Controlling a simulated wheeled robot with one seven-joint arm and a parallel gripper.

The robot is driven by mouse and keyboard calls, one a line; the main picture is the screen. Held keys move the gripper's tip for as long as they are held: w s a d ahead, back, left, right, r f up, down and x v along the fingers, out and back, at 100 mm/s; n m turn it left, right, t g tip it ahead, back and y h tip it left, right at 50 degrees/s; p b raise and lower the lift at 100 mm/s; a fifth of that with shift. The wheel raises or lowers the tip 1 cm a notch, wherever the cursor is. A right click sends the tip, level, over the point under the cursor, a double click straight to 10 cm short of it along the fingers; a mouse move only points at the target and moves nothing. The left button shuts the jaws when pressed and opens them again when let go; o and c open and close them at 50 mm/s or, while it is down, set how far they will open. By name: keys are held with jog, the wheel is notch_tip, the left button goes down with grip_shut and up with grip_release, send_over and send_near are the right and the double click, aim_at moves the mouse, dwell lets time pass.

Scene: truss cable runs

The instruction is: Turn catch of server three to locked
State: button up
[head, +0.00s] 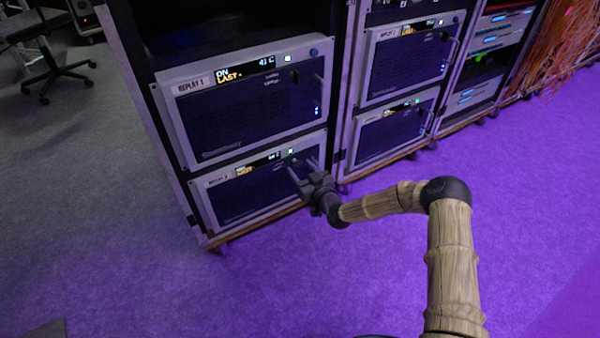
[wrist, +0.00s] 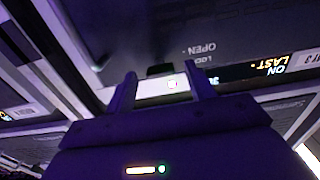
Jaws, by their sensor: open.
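Server three (head: 245,192), labelled REPLAY 3 with a small display, is the lower unit in the left rack in the head view. Its dark front also shows upside down in the wrist view (wrist: 235,40), with OPEN and a second, blurred word printed on it. A small dark piece (wrist: 160,70), which looks like the catch, sits at the panel's edge between my fingers; its turn position cannot be told. My gripper (head: 302,167) is open at the right part of server three's front. In the wrist view its two fingers (wrist: 163,82) are apart, and contact cannot be told.
Server one (head: 240,100), labelled REPLAY 1, sits directly above, with a handle at its right. A second rack with two similar units (head: 408,65) stands close on the right. Orange cables (head: 568,40) hang farther right. The purple floor in front is clear.

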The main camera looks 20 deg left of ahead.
jog(key=shift+w+a, duration=0.4)
jog(key=shift+a, duration=0.1)
jog(key=c, duration=1)
